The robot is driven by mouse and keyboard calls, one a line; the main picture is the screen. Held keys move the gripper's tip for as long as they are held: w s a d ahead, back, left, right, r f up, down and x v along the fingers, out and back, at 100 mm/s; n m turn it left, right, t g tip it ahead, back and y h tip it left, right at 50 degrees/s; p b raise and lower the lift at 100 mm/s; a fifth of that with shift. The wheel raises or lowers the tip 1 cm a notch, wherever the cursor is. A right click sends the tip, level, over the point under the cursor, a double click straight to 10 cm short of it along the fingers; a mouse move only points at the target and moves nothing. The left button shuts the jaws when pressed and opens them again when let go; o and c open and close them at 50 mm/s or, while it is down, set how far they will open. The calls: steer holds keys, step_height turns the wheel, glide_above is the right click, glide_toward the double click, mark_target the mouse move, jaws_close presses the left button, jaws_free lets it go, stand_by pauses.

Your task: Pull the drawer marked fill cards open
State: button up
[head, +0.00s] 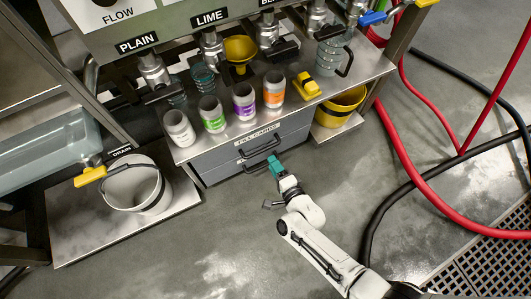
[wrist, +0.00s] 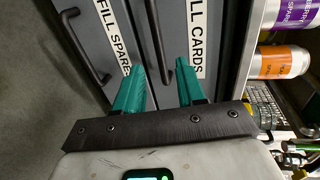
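The fill cards drawer (head: 290,128) is the upper grey drawer under the counter and looks shut. Its white label (head: 257,134) is readable, with a dark bar handle (head: 262,145) below it. In the wrist view the label (wrist: 197,38) is on the right, and the handle (wrist: 156,38) runs beside it. My gripper (head: 274,162) is at the drawer fronts, near the handles' right ends. In the wrist view its teal fingers (wrist: 160,70) are apart, with the handle's near end between them in the picture. Contact with the handle cannot be told.
A second drawer, marked fill spares (wrist: 113,35), lies below with its own handle (wrist: 84,45). Several cans stand on the counter (head: 330,92) above. A yellow bucket (head: 338,107) is right of the drawers, a white bucket (head: 133,188) left. The floor in front is clear.

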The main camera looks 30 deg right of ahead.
steer(key=b+x, duration=0.2)
steer(key=x, duration=0.4)
steer(key=shift+w, duration=0.35)
steer(key=shift+f, duration=0.1)
steer(key=shift+c, duration=0.3)
jaws_close()
